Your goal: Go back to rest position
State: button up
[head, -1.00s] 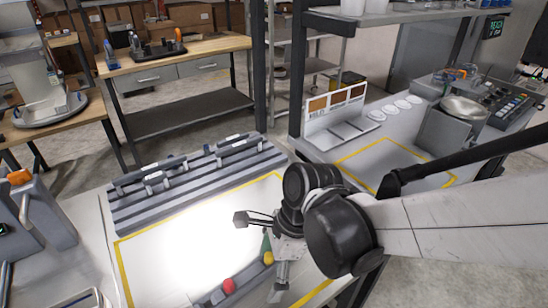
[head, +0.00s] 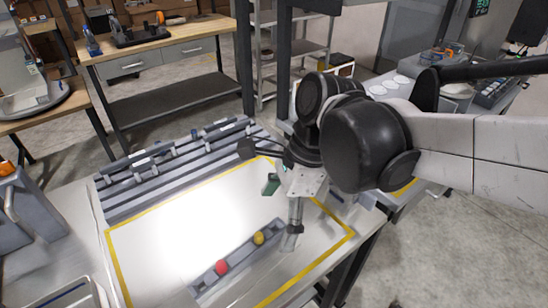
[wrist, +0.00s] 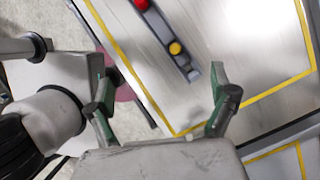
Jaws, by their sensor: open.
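My gripper (head: 283,205) is open and empty, raised over the right part of the white work surface (head: 150,250). In the wrist view its two green-padded fingers (wrist: 160,95) are spread wide with nothing between them. My arm comes in from the right and partly hides what is behind it. A grey tray (head: 240,254) lies on the surface below and holds a red ball (head: 221,267) and a yellow ball (head: 259,238). The wrist view shows the yellow ball (wrist: 175,48) beyond the fingers, apart from them.
A grey ridged rack (head: 165,170) stands along the back of the work surface. A yellow line (head: 112,262) borders the white area. A wooden bench (head: 160,42) is behind, and a dark shelf post (head: 243,60) rises behind the rack. Open floor lies at the right.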

jog(key=shift+r, duration=0.2)
jog(key=shift+d, duration=0.1)
jog(key=w+d+r+n+t+h, duration=0.1)
jog(key=d+n+t+h, duration=0.2)
jog(key=d+n+t, duration=0.5)
jog(key=shift+d+r+n, duration=0.3)
jog(key=shift+d+n, duration=3.4)
jog(key=shift+d, duration=1.2)
